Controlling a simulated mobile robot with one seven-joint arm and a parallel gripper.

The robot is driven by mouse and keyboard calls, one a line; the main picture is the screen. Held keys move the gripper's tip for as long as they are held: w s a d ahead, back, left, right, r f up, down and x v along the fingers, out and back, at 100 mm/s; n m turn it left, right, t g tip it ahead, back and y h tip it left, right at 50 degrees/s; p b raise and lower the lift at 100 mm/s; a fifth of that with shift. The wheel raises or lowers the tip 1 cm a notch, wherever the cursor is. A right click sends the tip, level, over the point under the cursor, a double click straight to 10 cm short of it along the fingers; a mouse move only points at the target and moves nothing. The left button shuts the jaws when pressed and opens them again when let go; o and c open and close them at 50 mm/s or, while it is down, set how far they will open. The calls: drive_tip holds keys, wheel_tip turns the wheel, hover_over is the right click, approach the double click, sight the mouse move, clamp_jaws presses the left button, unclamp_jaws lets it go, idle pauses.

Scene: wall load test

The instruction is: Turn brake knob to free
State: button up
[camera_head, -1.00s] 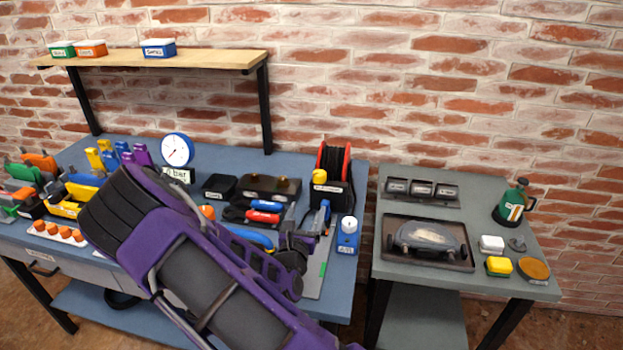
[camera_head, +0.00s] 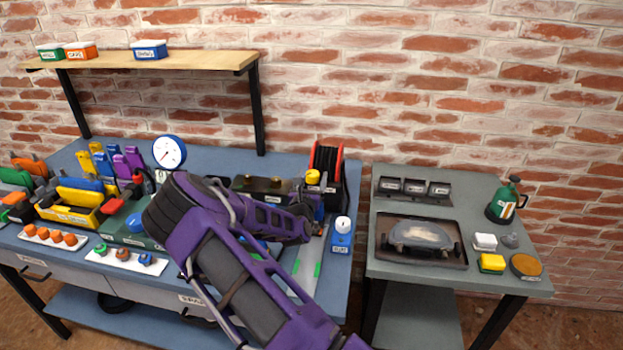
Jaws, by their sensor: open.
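A yellow knob (camera_head: 313,177) sits at the left of the red and black reel (camera_head: 327,165) at the bench's back right; I cannot read a brake mark on it. A blue box (camera_head: 342,235) with a white round top stands in front of the reel. My purple arm bends over the middle of the bench, its wrist pointing right. My gripper (camera_head: 314,206) is small and dark at its end, just in front of and below the yellow knob. It is open; its fingertips are hard to make out, and I cannot tell whether they touch anything.
A pressure gauge (camera_head: 169,152) stands at the back of the bench (camera_head: 290,160). Coloured tools and orange knobs (camera_head: 57,236) fill the left. A grey side table (camera_head: 460,274) at the right holds a tray (camera_head: 457,262), a green can (camera_head: 507,200) and a yellow sponge (camera_head: 491,263).

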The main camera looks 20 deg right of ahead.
clamp_jaws()
idle(0.4)
drive_tip(key=shift+s+d+n+t+y, duration=0.1)
drive_tip(key=shift+d+n+t+y, duration=0.05)
drive_tip(key=shift+n+t+y, duration=0.3)
drive_tip(key=shift+y, duration=0.35)
drive_tip(key=shift+d+f+n+t+y, duration=0.15)
drive_tip(key=shift+n+t+y, duration=0.7)
drive_tip(key=shift+n+y, duration=1.1)
drive_tip(key=shift+d+n+y, duration=0.15)
drive_tip(key=shift+n+y, duration=0.45)
drive_tip(key=shift+y, duration=1.05)
drive_tip(key=shift+d+n+y, duration=0.15)
drive_tip(key=shift+n+y, duration=1.15)
drive_tip(key=shift+y, duration=1.1)
